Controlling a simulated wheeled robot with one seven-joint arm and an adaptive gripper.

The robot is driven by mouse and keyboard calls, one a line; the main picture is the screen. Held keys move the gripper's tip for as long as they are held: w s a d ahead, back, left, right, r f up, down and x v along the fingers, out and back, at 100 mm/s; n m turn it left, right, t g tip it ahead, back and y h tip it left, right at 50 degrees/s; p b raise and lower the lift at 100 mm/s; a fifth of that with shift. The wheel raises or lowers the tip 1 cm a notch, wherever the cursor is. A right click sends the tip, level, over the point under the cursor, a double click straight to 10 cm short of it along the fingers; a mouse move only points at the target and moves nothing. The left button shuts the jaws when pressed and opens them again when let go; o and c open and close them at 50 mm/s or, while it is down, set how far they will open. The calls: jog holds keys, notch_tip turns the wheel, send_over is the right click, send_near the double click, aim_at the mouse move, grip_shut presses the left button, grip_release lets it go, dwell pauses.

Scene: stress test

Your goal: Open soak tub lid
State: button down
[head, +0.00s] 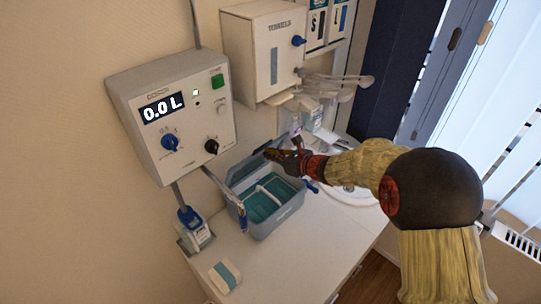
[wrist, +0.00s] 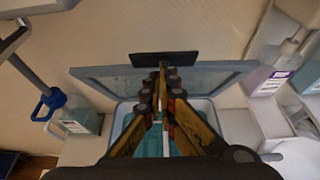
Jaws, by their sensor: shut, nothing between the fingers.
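The soak tub (head: 284,221) is a grey-blue box on the counter with teal contents and a pale looped piece inside. Its translucent grey-blue lid (head: 243,171) is raised at the back, on the wall side, and the tub's mouth is uncovered. In the wrist view the lid (wrist: 225,74) spans behind my fingers, with the teal inside of the tub (wrist: 150,143) below. My gripper (head: 271,154) is shut and empty at the lid's upper edge. In the wrist view its fingertips (wrist: 163,68) meet at a dark bar (wrist: 150,58); I cannot tell whether they touch it.
A control box (head: 171,117) reading 0.0 L hangs on the wall at left. A towel dispenser (head: 270,55) hangs above the tub. A blue-topped bottle (head: 193,232) stands left of the tub. A round white basin (head: 352,195) is at right. The front counter is mostly clear.

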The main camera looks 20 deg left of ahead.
jog(key=shift+w+a+r+g+h+p, duration=0.2)
jog(key=shift+a+r+p, duration=0.3)
jog(key=shift+p, duration=0.5)
jog(key=shift+w+a+r+g+h+p, duration=0.1)
jog(key=shift+w+a+r+h+p, duration=0.25)
jog(key=shift+p, duration=0.65)
jog(key=a+p, duration=0.1)
jog(key=p, duration=0.1)
jog(key=w+a+r+h+p, duration=0.1)
jog(key=p, duration=0.1)
jog(key=shift+g, duration=0.3)
jog(key=shift+w+a+r+p, duration=0.1)
jog(key=shift+w+a+p, duration=0.1)
jog(key=shift+a+p, duration=0.25)
jog(key=shift+w+a+r, duration=0.1)
jog(key=shift+w+a, duration=0.5)
jog(key=shift+a, duration=0.25)
jog(key=shift+d+r, duration=0.1)
